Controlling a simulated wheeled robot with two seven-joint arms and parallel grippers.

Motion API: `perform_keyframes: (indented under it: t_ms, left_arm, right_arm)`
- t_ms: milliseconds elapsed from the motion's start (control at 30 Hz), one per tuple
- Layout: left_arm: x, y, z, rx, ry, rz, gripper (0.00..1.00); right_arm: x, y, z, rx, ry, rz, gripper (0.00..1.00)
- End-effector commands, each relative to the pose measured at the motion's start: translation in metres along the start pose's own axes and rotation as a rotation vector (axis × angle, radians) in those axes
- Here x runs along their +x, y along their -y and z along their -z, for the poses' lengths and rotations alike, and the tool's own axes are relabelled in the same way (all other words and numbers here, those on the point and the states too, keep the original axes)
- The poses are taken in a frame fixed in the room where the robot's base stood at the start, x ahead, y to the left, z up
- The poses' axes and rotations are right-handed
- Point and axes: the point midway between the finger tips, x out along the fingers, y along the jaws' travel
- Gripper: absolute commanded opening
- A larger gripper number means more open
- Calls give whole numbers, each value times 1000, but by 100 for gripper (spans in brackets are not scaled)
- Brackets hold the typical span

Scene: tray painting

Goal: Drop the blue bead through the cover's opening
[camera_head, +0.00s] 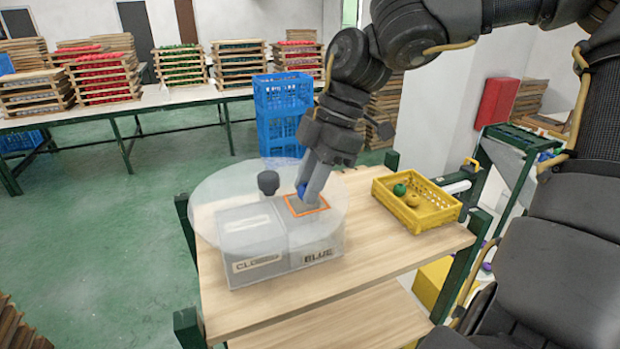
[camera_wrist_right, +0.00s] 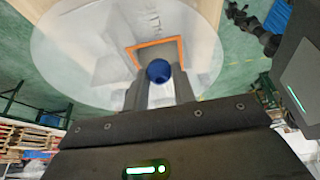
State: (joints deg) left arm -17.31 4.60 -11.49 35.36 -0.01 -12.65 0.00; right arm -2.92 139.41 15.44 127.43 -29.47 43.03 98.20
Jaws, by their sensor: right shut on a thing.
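My right gripper (camera_head: 306,188) points down over the box and is shut on the blue bead (camera_wrist_right: 158,71). The bead also shows as a small blue patch between the fingers in the head view (camera_head: 301,190). A clear round cover (camera_head: 218,198) lies over a grey box (camera_head: 262,262) with labels starting "CLO" and reading "BLUE". The cover's orange-edged opening (camera_head: 322,207) is on the BLUE side, right below the bead. In the wrist view the orange edge (camera_wrist_right: 157,42) is partly hidden behind the bead and fingers. My left gripper is not in view.
A black knob (camera_head: 268,182) stands on the cover, left of the fingers. A yellow crate (camera_head: 434,218) with a green ball (camera_head: 399,189) and yellow pieces sits at the right of the wooden table (camera_head: 375,262). Blue crates (camera_head: 283,105) are stacked behind. The table's front is clear.

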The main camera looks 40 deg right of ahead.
Motion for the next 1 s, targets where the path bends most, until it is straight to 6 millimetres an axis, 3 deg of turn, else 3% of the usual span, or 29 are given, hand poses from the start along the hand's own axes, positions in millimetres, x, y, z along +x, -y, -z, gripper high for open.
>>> perform_keyframes:
  t_ms: [67, 100, 267, 667, 1000]
  left_arm:
    - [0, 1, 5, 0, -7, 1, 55]
    - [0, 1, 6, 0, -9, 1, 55]
    - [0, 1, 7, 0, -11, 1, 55]
    - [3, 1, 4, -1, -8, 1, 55]
    - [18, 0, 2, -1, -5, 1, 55]
  right_arm:
    - [0, 0, 0, 0, 0, 0, 5]
    - [0, 0, 0, 0, 0, 0, 30]
    - [0, 0, 0, 0, 0, 0, 51]
    - [-9, -1, 0, 0, 0, -4, 52]
    - [-73, -1, 0, 1, 0, -5, 52]
